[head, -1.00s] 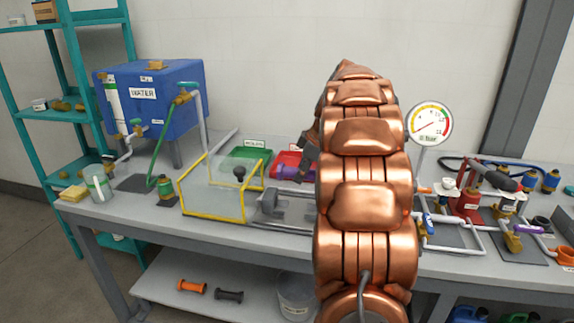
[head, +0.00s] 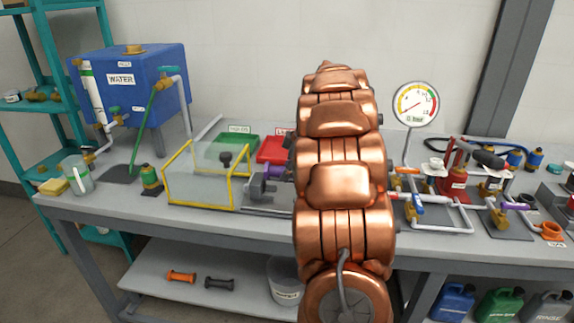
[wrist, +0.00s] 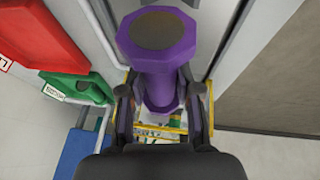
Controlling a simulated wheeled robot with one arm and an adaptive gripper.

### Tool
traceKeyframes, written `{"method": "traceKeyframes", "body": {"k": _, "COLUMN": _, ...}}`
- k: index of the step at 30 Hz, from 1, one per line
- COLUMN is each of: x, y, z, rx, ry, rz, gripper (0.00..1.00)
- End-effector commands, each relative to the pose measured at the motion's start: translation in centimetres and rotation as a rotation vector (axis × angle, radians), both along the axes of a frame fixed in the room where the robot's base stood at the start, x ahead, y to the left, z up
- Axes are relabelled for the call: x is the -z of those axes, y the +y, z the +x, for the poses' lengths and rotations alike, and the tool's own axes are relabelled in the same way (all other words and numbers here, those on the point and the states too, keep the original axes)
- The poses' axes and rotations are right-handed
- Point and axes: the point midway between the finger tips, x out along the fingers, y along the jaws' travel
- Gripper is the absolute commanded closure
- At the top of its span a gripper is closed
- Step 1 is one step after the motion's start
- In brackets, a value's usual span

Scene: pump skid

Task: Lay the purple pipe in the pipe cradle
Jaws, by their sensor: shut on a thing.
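The purple pipe (wrist: 160,85) has a wide flanged end facing the wrist camera. My gripper (wrist: 161,100) is shut on its narrower middle, one finger on each side. In the head view a small part of the purple pipe (head: 274,173) shows left of my copper arm, near a grey fixture (head: 260,187) beside the yellow-framed clear guard. My gripper is mostly hidden behind the arm there. I cannot make out for certain which part is the pipe cradle, or whether the pipe touches the fixture.
The yellow-framed clear guard (head: 200,178) stands left of the pipe. A green tray (head: 238,142) and a red tray (head: 272,150) lie behind. A gauge (head: 415,104) and pipework stand right of my arm. An orange pipe (head: 181,276) and a dark pipe (head: 219,283) lie on the lower shelf.

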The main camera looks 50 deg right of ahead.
Motion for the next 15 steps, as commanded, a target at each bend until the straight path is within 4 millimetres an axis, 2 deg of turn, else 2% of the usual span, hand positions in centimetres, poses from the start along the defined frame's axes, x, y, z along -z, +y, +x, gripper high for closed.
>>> {"method": "traceKeyframes", "body": {"k": 1, "x": 1.0, "y": 0.1, "z": 0.1, "rx": -0.001, "ry": -0.002, "rz": 0.001, "gripper": 1.0}}
{"method": "traceKeyframes", "body": {"k": 15, "x": 4.9, "y": 0.2, "z": 0.1, "rx": -0.003, "ry": -0.001, "rz": 0.002, "gripper": 1.0}}
